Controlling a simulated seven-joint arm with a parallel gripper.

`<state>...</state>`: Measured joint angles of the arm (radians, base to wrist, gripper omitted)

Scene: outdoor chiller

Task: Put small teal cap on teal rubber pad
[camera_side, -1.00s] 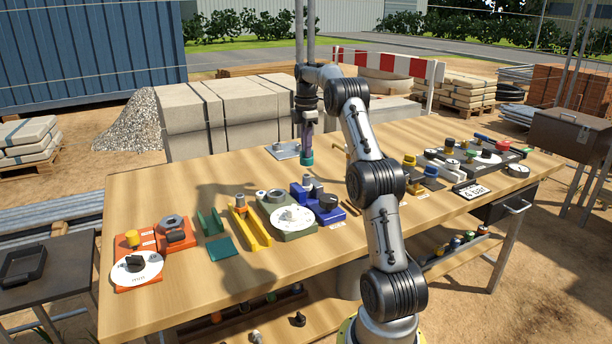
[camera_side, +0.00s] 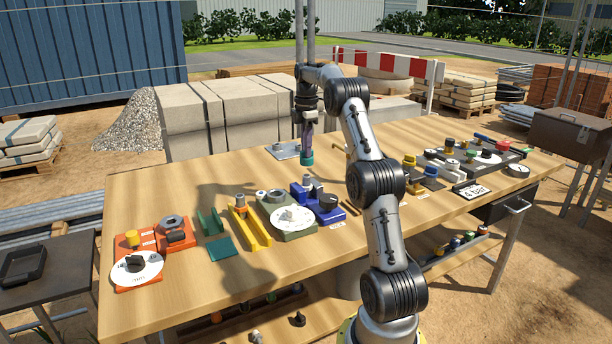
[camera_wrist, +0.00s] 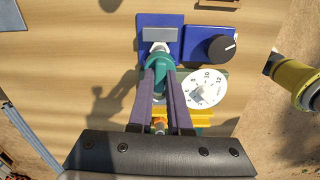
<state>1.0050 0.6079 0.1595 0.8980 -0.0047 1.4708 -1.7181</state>
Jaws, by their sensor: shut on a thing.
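My gripper (camera_side: 306,153) is shut on a small teal cap (camera_side: 307,158) and holds it in the air above the table, behind the blue unit. In the wrist view the cap (camera_wrist: 159,66) sits between my two fingertips (camera_wrist: 158,75). The teal rubber pad (camera_side: 221,249) lies flat and bare on the table near the front edge, left of the yellow channel piece.
A green angled bracket (camera_side: 210,222) and the yellow channel piece (camera_side: 250,232) stand close to the pad. A green unit with a white dial (camera_side: 291,217), a blue unit (camera_side: 318,203) and orange units (camera_side: 138,270) stand around. The table's left back area is clear.

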